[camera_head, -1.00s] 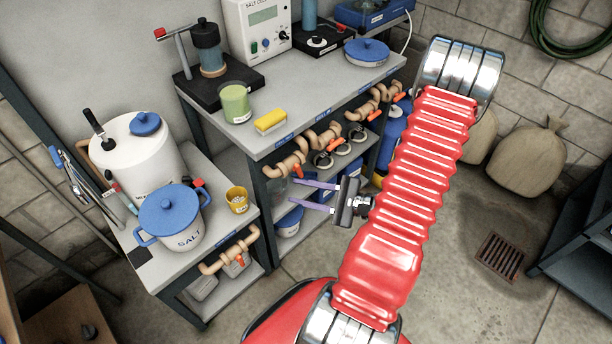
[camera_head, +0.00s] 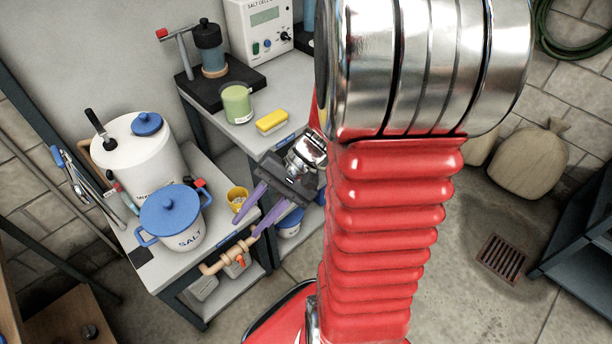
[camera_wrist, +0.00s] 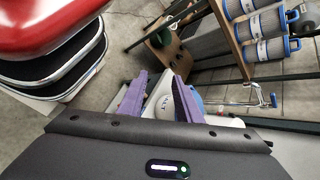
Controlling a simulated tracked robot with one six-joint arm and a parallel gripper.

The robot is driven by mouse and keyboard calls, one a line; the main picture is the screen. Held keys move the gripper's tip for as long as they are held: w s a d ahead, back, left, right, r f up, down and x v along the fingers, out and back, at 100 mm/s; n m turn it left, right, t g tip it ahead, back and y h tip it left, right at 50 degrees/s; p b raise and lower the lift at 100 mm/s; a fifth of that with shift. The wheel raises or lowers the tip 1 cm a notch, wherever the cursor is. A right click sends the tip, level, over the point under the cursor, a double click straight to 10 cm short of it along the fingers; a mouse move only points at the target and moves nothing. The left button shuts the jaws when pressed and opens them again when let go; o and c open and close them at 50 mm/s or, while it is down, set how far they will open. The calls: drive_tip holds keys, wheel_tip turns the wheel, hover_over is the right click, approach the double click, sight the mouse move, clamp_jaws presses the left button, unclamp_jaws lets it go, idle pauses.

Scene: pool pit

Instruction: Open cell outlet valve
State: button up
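A tan pipe (camera_head: 215,267) runs along the front edge of the lower bench and carries a small orange valve handle (camera_head: 241,261). Which valve is the cell outlet valve cannot be read here. The piping on the front of the taller bench is hidden behind my arm in the head view. My gripper (camera_head: 246,228) is open and empty, its purple fingers pointing down-left near the right end of this pipe. Contact with the pipe cannot be told. In the wrist view its fingers (camera_wrist: 159,76) are spread, with the salt pot (camera_wrist: 161,105) seen between them.
The lower bench holds the blue-lidded salt pot (camera_head: 176,226), a white drum (camera_head: 145,165) and a yellow cup (camera_head: 236,198). The taller bench carries a green-filled beaker (camera_head: 236,104), a yellow sponge (camera_head: 271,122) and the salt cell box (camera_head: 262,35). Floor around a drain (camera_head: 500,259) is clear.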

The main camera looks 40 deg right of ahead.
drive_tip(key=s+a+r+n+t+h, duration=0.1)
drive_tip(key=r+n+t+h, duration=0.1)
drive_tip(key=r+n+h, duration=0.2)
drive_tip(key=s+a+r+n+t+h, duration=0.1)
drive_tip(key=r+n+h, duration=0.4)
drive_tip(key=r, duration=0.5)
drive_tip(key=shift+s+a+r+n+t, duration=0.25)
drive_tip(key=shift+a+n+t, duration=0.2)
drive_tip(key=shift+a, duration=0.3)
